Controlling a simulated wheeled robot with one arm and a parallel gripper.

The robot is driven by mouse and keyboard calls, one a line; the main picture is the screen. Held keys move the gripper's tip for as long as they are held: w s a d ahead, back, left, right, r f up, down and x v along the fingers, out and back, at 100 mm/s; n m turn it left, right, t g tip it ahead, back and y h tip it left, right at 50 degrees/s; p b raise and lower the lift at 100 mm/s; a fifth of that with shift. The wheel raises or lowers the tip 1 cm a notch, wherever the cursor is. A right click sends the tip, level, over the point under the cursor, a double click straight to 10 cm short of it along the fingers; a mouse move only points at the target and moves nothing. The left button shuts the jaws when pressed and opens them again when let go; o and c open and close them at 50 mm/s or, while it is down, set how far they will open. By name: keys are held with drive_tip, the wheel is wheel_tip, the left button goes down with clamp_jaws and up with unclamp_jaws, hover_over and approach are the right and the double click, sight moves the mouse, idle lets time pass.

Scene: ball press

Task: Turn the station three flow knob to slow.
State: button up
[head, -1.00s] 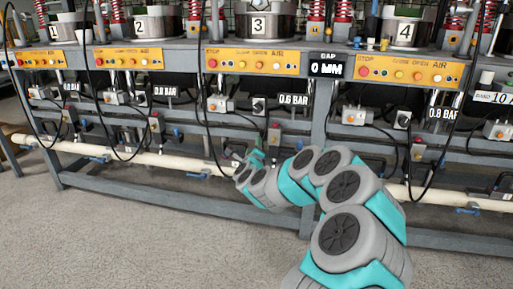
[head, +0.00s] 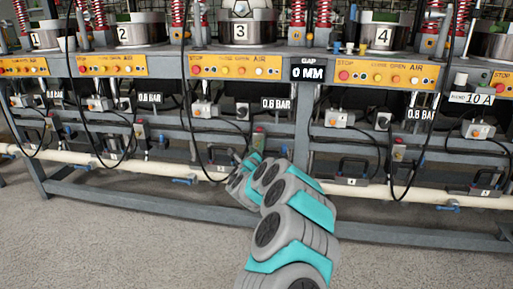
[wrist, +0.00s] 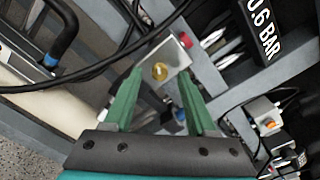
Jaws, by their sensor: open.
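Station three carries the number plate 3 (head: 240,32) at the top middle of the head view. In the wrist view, a small round brass-coloured knob (wrist: 160,72) with a pale mark sits on a grey block (wrist: 176,58) with a red part beside it. It appears to be the flow knob; I cannot read its setting. My gripper (wrist: 160,88) is open, its two green fingers spread either side of the knob in the picture. No contact is visible. In the head view my gripper (head: 247,161) is low under station three, near the red-topped block (head: 259,138).
A black cable (wrist: 95,72) crosses the wrist view just left of the fingers. The 0.6 BAR display (wrist: 262,30) is upper right. A cream pipe (head: 120,163) and grey frame rails run along the bench. A white switch box (head: 204,109) is above left of my gripper.

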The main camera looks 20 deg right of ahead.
drive_tip(key=shift+w+d, duration=0.2)
drive_tip(key=shift+w, duration=0.25)
clamp_jaws()
idle(0.3)
